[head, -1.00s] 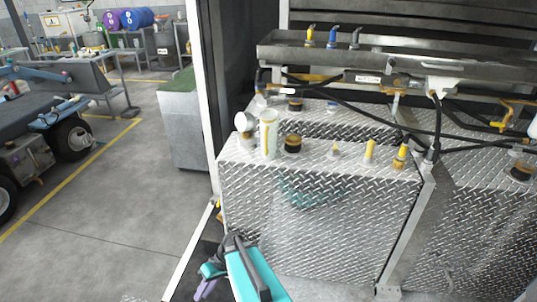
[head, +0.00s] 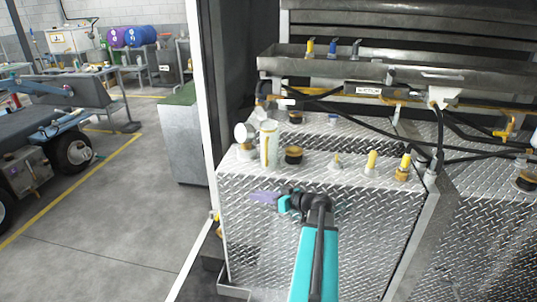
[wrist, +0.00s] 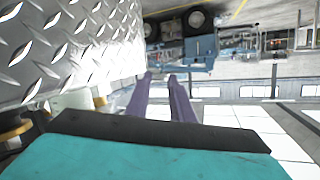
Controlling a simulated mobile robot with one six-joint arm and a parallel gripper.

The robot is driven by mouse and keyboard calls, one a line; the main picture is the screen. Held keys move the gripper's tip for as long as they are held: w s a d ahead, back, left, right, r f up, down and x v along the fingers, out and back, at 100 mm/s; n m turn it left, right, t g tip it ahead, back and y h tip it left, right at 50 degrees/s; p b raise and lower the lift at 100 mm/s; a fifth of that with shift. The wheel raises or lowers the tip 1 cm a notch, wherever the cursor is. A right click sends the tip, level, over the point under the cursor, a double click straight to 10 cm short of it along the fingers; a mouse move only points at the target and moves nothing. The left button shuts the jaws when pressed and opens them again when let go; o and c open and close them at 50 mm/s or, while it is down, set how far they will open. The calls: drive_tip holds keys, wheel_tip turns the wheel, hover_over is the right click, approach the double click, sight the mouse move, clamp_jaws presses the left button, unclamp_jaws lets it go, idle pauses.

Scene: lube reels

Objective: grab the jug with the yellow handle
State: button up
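I cannot make out a jug with a yellow handle for certain in either view. A pale, upright cylindrical container (head: 269,146) stands on the diamond-plate tank's left top; no yellow handle shows on it. My gripper (head: 262,197) has purple fingers pointing left in front of the tank's upper face, below that container. In the wrist view my gripper (wrist: 160,77) shows two fingers with a gap between them and nothing held.
The diamond-plate tank (head: 320,235) fills the space before me. Yellow-topped fittings (head: 371,161) and a dark cap (head: 293,155) stand on it. Black hoses cross behind, under a metal trough (head: 400,68) with colored nozzles. Open floor (head: 110,225) lies left, with a vehicle (head: 35,150) beyond.

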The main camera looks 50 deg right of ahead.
sight(267, 156)
drive_tip(key=s+d+r+t+h, duration=0.3)
drive_tip(key=s+d+r, duration=0.4)
drive_tip(key=d+r, duration=0.3)
drive_tip(key=shift+d+r+n+b, duration=0.15)
drive_tip(key=shift+d+n+b, duration=0.15)
drive_tip(key=shift+d+b, duration=0.15)
drive_tip(key=shift+w, duration=0.1)
drive_tip(key=shift+w+a+p, duration=0.1)
drive_tip(key=shift+w+p, duration=1.05)
drive_tip(key=shift+w, duration=3)
drive_tip(key=shift+w, duration=0.1)
drive_tip(key=shift+w+p, duration=1.3)
drive_tip(key=shift+w, duration=1.25)
